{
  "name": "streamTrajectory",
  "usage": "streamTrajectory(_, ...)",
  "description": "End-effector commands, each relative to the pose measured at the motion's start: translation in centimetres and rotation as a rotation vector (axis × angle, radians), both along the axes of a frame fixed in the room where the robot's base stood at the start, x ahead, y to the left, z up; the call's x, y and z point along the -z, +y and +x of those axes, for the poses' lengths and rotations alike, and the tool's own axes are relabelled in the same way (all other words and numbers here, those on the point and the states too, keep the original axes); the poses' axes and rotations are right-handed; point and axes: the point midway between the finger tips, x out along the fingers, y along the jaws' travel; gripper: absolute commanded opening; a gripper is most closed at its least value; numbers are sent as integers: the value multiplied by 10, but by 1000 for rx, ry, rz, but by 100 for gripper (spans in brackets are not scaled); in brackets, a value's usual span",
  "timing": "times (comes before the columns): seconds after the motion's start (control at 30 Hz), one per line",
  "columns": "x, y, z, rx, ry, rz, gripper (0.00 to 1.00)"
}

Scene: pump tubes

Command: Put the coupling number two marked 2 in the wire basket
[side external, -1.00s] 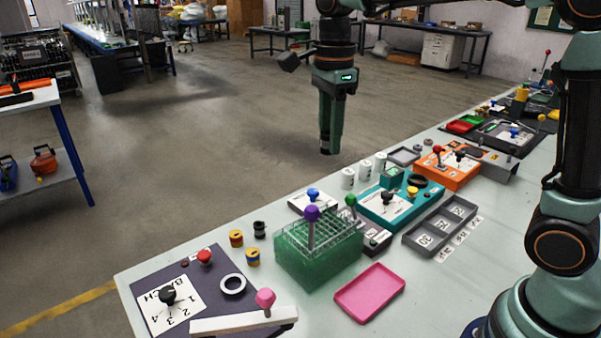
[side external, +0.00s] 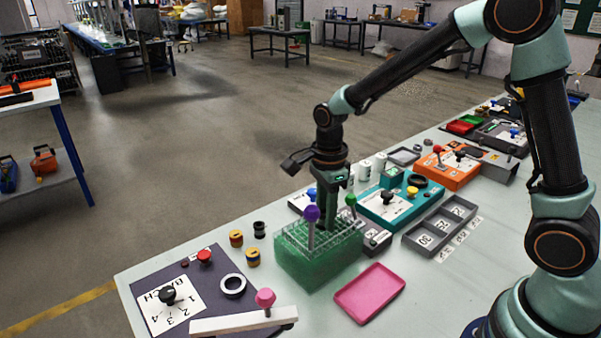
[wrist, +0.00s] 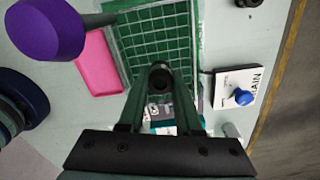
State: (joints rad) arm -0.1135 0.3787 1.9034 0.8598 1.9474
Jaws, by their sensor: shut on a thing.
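My gripper (side external: 326,224) is pointed down at the back part of the green basket (side external: 300,271), which has a pale wire grid on top. In the wrist view the gripper (wrist: 161,92) is shut on a dark round coupling (wrist: 161,77) with a dark hole in its end. No number shows on it. The coupling is over the grid (wrist: 150,30) in that view; I cannot tell whether it touches the basket. In the side view my fingers hide it.
A purple-knobbed lever (side external: 311,214) stands close beside my gripper, its knob (wrist: 45,28) large in the wrist view. A green-knobbed lever (side external: 351,200) is to the right. A pink tray (side external: 369,293), yellow-banded cylinders (side external: 253,257) and white cylinders (side external: 380,161) stand around.

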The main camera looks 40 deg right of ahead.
Motion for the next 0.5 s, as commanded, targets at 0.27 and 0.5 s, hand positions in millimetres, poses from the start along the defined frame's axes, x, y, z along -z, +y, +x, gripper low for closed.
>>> streamTrajectory(0.27, 13, 0, 0, 0, -1, 0, 0)
streamTrajectory(0.5, 16, 0, 0, 0, -1, 0, 0)
